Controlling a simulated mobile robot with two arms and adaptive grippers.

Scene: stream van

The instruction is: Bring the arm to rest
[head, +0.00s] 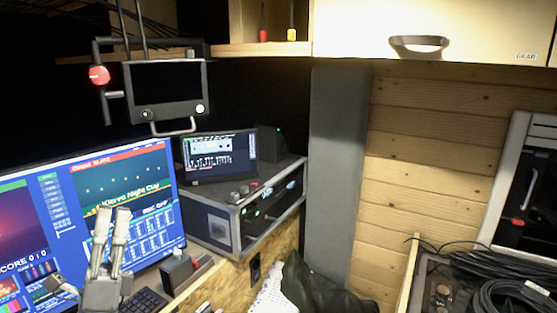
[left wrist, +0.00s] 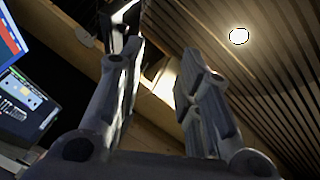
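My left gripper (head: 110,240) shows at the lower left in the head view, pointing up in front of the large monitor (head: 150,200). In the left wrist view its two fingers (left wrist: 155,85) stand apart with a clear gap and nothing between them, so it is open and empty. Only the gripper end of the left arm shows in the head view. My right gripper is in neither view.
A rack case (head: 222,228) with a small screen (head: 215,155) on top stands right of the monitor. A framed handheld display (head: 165,90) hangs above. Cables (head: 510,295) lie in a bin at lower right. A ceiling lamp (left wrist: 239,36) shows in the wrist view.

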